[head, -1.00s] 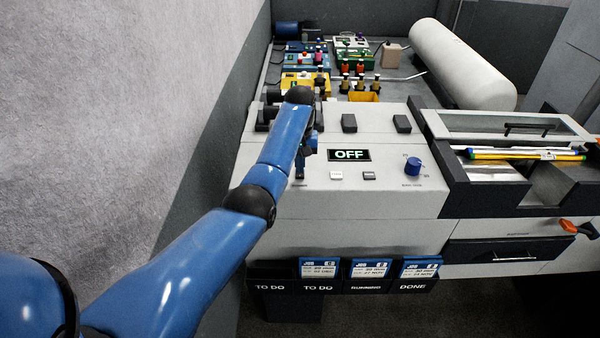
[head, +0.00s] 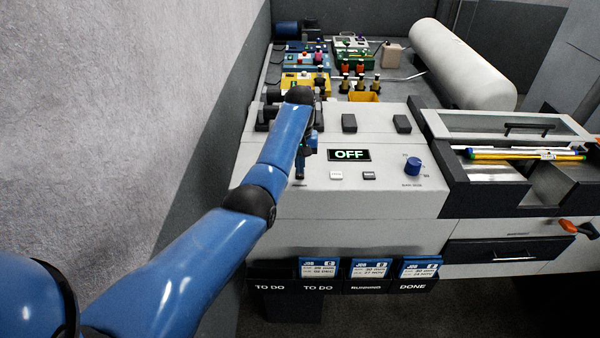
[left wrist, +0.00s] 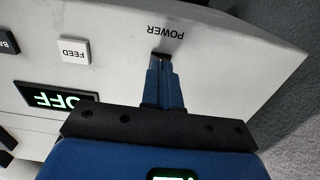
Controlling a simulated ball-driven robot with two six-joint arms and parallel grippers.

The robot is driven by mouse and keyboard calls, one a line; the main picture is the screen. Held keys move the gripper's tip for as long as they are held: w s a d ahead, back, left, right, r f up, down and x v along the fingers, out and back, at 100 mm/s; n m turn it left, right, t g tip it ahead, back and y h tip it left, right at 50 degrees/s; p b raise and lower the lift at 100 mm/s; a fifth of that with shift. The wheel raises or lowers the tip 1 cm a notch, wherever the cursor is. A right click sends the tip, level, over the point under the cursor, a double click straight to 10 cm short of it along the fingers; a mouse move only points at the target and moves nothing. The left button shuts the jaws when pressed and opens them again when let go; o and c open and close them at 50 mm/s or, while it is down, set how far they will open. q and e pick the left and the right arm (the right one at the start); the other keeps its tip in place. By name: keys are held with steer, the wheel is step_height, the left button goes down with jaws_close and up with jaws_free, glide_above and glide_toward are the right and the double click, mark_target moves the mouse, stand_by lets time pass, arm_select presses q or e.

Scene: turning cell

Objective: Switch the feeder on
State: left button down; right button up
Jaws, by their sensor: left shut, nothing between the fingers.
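The feeder's grey panel (head: 262,190) carries a display (head: 349,155) that reads OFF. My left gripper (head: 300,177) is shut and empty at the panel's left end, its tips at the spot marked POWER. In the left wrist view the shut fingers (left wrist: 163,82) point at the dark power switch (left wrist: 160,57) beside the word POWER. The fingertips partly cover the switch; I cannot tell whether they touch it. A white FEED button (left wrist: 74,50) shows left of the fingers, and the OFF display also shows there (left wrist: 56,98). My right gripper is not in view.
A blue knob (head: 413,166) and a dark button (head: 369,176) sit on the panel to the right. Job card pockets (head: 318,287) hang below the front. A grey wall (head: 130,110) stands close on the left.

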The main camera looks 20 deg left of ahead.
arm_select(q)
steer(key=shift+f+b, duration=0.35)
steer(key=shift+f, duration=0.45)
stand_by(0.4)
steer(key=shift+s+f, duration=0.1)
steer(key=shift+f, duration=0.2)
steer(key=shift+r, duration=0.1)
steer(key=shift+w+r+p, duration=0.2)
steer(key=shift+r+p, duration=0.85)
steer(key=shift+r, duration=0.05)
steer(key=shift+s+r, duration=0.15)
steer(key=shift+r, duration=2.2)
